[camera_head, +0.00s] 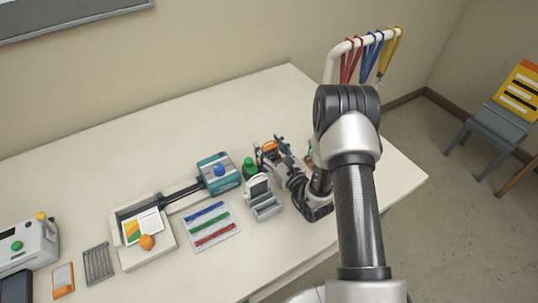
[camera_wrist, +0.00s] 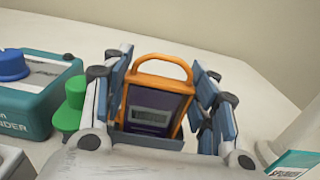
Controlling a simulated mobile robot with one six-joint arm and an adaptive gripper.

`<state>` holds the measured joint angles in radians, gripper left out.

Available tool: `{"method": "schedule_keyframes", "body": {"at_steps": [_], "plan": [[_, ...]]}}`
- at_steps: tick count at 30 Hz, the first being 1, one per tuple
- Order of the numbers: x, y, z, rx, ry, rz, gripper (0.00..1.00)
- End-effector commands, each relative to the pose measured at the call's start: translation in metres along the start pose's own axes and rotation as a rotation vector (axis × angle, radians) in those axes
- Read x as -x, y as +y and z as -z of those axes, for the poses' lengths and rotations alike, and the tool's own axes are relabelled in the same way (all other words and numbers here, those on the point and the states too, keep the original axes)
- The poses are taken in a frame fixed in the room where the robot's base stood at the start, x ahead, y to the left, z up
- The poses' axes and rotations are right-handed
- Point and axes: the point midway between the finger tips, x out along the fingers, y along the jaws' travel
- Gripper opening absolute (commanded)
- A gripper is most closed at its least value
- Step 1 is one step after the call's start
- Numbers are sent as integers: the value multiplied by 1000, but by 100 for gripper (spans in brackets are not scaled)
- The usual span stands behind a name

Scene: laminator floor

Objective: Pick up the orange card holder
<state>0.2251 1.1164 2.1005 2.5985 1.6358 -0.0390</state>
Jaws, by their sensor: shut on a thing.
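The orange card holder (camera_wrist: 157,82) stands upright in the wrist view, with a loop at its top and a dark face bearing a pale label. My gripper (camera_wrist: 162,100) has its blue-grey fingers on both sides of the holder and is shut on it. The holder's lower edge is hidden by my gripper. In the head view only a bit of the orange holder (camera_head: 269,147) shows between the fingers of my gripper (camera_head: 270,152), low over the table near its right part. Whether it touches the table cannot be told.
A green-topped item (camera_head: 249,168) and a grey holder (camera_head: 263,200) stand close to my gripper's left. A teal machine (camera_head: 218,172) and a mat with coloured strips (camera_head: 211,226) lie further left. A white rack (camera_head: 331,66) with hanging lanyards stands behind. The table's back is clear.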

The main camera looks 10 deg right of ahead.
Motion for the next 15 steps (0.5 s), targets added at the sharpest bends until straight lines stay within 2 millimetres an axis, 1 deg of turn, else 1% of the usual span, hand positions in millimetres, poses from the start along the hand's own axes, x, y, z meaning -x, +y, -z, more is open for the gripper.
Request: {"method": "schedule_keyframes", "body": {"at_steps": [4,8,11,14,15], "plan": [[0,0,-3,0,0,0,30],[0,0,-13,0,0,0,30],[0,0,-28,0,-2,0,30],[0,0,-48,1,-3,0,30],[0,0,-57,2,-3,0,30]]}}
